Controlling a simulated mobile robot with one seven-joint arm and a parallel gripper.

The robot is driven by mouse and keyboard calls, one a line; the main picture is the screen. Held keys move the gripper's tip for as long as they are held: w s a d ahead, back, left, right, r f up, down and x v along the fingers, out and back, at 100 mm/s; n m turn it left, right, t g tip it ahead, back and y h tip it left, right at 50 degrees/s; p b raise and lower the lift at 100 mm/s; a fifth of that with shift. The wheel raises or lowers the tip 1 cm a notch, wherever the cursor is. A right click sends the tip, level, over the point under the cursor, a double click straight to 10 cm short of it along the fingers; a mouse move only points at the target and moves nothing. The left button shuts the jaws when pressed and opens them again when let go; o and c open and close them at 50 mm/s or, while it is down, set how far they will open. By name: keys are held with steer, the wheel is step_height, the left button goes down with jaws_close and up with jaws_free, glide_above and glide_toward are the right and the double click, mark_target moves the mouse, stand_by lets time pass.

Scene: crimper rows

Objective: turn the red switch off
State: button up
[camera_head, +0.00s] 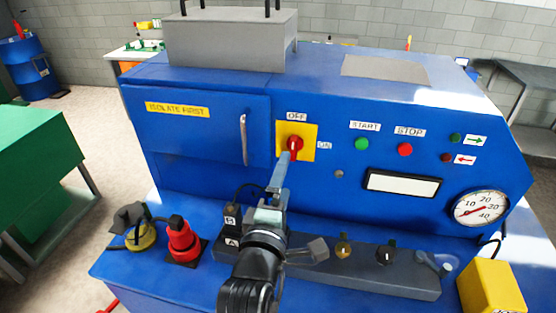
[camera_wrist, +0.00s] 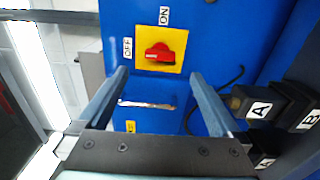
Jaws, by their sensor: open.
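The red switch (camera_head: 295,143) is a rotary knob on a yellow plate (camera_head: 311,131) on the blue machine's front. An OFF label is above it and an ON label to its right. In the wrist view, turned sideways, the red switch (camera_wrist: 161,53) lies beyond the fingertips, with OFF at left and ON above. I cannot tell which label its handle points to. My gripper (camera_head: 285,160) reaches up just below the switch in the head view. In the wrist view my gripper (camera_wrist: 158,74) is open and empty, its fingers apart; contact is not visible.
A door handle (camera_head: 243,139) stands out left of the switch. Green START (camera_head: 362,144) and red STOP (camera_head: 405,149) buttons sit to its right. A gauge (camera_head: 480,208) is at far right.

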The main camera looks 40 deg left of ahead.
steer(key=shift+b+v, duration=0.7)
steer(key=shift+v, duration=1.6)
